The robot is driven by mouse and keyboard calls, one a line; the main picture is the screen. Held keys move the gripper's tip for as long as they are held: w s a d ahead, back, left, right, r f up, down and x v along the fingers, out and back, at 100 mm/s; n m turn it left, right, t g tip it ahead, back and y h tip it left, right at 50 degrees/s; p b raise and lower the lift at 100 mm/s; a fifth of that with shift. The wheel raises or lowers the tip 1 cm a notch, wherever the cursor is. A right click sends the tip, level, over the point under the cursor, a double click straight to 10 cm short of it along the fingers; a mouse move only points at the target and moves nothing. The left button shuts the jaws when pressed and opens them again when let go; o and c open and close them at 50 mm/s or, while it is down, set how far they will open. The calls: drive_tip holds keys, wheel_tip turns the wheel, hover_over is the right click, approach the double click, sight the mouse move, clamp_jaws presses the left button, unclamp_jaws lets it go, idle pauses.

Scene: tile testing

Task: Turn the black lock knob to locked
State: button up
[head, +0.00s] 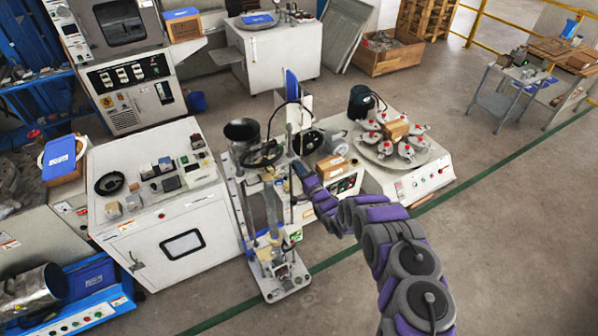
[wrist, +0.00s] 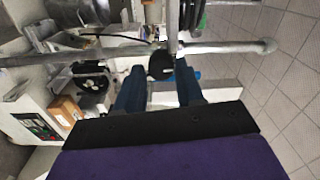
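The black lock knob (wrist: 160,65) shows in the wrist view near a grey metal post and a long horizontal metal bar. My gripper (wrist: 160,74) has its two dark blue fingers spread, one on each side of the knob. Gaps show between the knob and both fingers. I cannot tell whether the fingertips reach as far as the knob in depth. In the head view my gripper (head: 299,168) is beside the upright testing machine (head: 264,215); the knob cannot be made out there.
A white cabinet (head: 160,235) stands left of the machine. A bench with a round turntable (head: 385,152) is behind my arm to the right. A cardboard box (head: 333,167) sits close to the gripper. The tiled floor at the right is clear.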

drive_tip(key=o, duration=0.3)
drive_tip(key=shift+s, duration=0.1)
drive_tip(key=v, duration=1.7)
drive_tip(key=shift+b, duration=0.4)
drive_tip(key=shift+f, duration=0.1)
drive_tip(key=shift+d, duration=0.1)
